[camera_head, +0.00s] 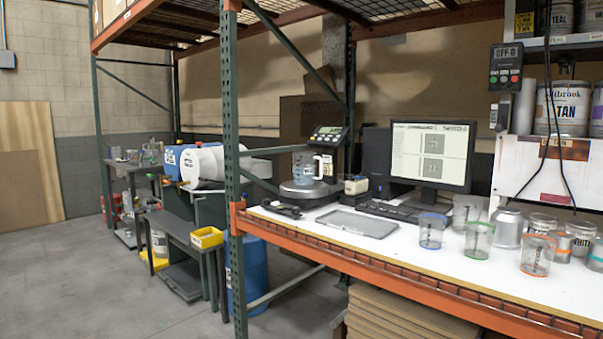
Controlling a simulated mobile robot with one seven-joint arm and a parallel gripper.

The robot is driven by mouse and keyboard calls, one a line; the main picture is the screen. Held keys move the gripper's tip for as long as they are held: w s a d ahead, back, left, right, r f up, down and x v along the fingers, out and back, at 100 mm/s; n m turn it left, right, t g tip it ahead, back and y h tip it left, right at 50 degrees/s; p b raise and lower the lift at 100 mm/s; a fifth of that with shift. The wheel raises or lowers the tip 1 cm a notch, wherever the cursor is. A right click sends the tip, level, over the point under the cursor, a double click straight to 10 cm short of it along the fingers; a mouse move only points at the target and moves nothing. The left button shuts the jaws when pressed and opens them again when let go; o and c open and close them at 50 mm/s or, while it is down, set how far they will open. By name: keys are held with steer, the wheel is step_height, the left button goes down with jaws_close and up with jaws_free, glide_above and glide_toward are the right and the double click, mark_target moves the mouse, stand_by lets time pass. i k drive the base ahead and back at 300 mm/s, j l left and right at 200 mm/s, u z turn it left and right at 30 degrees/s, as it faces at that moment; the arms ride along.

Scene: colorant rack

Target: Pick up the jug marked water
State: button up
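A clear jug (304,168) with a white handle on its right side stands upright on the round plate of a scale (306,192), on the white bench behind the green rack post. It has a small marking on its front, too small to read, so I cannot tell whether it says water. Several other clear containers stand on the bench, including a blue-rimmed one (432,231), a green-rimmed one (479,240) and an orange-rimmed one (537,254). My gripper is not in view.
A green rack post (233,130) and an orange front beam (400,270) bound the white bench (400,254). A grey tray (358,223), keyboard (400,209) and monitor (431,155) are near the scale. A low dark bench (180,228) stands left; the floor at far left is clear.

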mark_target(304, 162)
steer(key=i+j+z, duration=0.1)
steer(key=i+j, duration=1.15)
steer(key=i+j+z, duration=0.15)
steer(key=i+j, duration=0.45)
steer(key=i+j+z, duration=0.1)
steer(key=i+j, duration=0.5)
steer(key=j, duration=0.2)
steer(key=i+j, duration=0.2)
steer(key=i, duration=0.85)
